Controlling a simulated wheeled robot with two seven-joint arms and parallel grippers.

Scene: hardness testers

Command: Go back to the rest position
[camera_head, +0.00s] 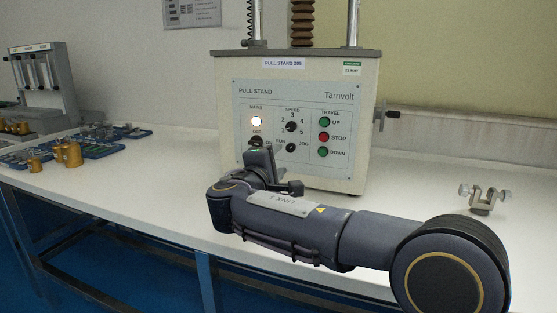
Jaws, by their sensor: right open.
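My right arm comes in from the lower right and reaches across the front of the pull stand (300,95). My right gripper (266,165) is in front of the lower left of its panel, just below the dark mains switch (256,141). The gripper is open, and I see nothing held in it. The wrist hides part of the fingers, and I cannot tell whether they touch the panel. The mains lamp (256,121) above the switch glows pale. My left gripper is not in view.
A small metal clamp (481,200) stands on the white bench (420,180) at the right. Blue trays (98,151) and brass weights (68,154) lie at the left, near a grey instrument (42,75). A handle (388,114) juts from the stand's right side.

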